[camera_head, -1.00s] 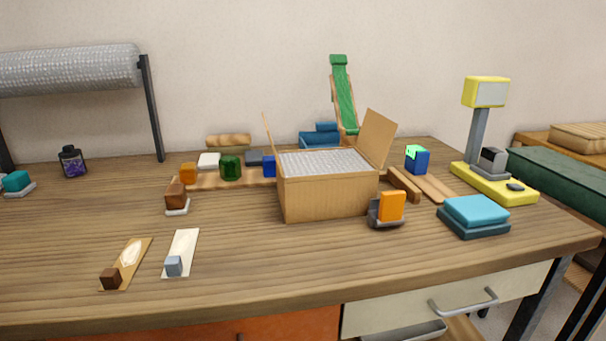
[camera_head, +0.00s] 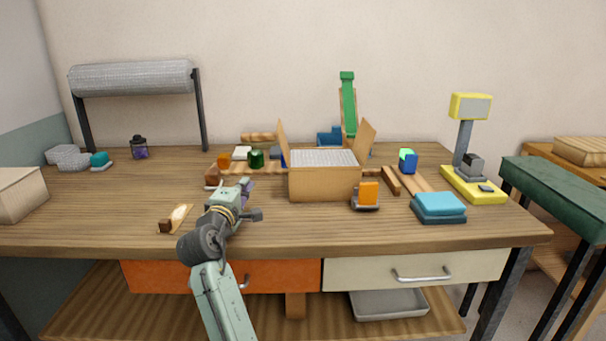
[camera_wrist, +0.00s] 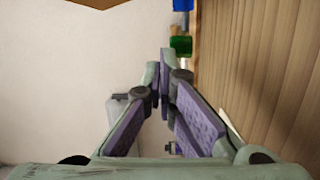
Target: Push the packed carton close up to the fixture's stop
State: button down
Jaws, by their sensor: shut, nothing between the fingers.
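The packed carton (camera_head: 325,184) stands upright on the workbench, its side flaps raised and grey bubbly packing filling its top. A short wooden bar (camera_head: 391,180), apparently the fixture's stop, lies to its right with a gap in the head view. A wooden strip (camera_head: 268,171) of the fixture runs behind the carton and is partly hidden by it. My gripper (camera_head: 248,187) is left of the carton, apart from it, above the bench. Its purple-padded fingers (camera_wrist: 165,62) are shut and empty in the wrist view. The carton cannot be clearly made out there.
An orange block in a dark holder (camera_head: 367,195) stands at the carton's front right. A teal stack (camera_head: 438,207) and yellow scale (camera_head: 472,185) are further right. A green jar (camera_head: 256,158) and small blocks stand behind my gripper. The bench front is mostly clear.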

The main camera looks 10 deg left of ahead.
jog(key=shift+w+d+f+h, duration=0.15)
jog(key=shift+d, duration=0.25)
jog(key=shift+w+d+f+h, duration=0.15)
jog(key=shift+d, duration=0.2)
jog(key=shift+w+d+f, duration=0.1)
jog(key=shift+w+d, duration=0.1)
jog(key=shift+w, duration=0.05)
jog(key=w+p, duration=0.1)
jog(key=w, duration=0.5)
jog(key=w+p, duration=0.1)
jog(key=w, duration=0.2)
jog(key=shift+w+a+p, duration=0.15)
jog(key=shift+a+p, duration=0.15)
jog(key=shift+p, duration=0.05)
jog(key=shift+w+d+p, duration=0.25)
jog(key=shift+d+p, duration=0.05)
jog(key=shift+d, duration=0.3)
jog(key=shift+w+d+p, duration=0.2)
jog(key=shift+d+p, duration=0.05)
jog(key=shift+d, duration=0.3)
jog(key=shift+w+d, duration=0.2)
jog(key=shift+d, duration=0.55)
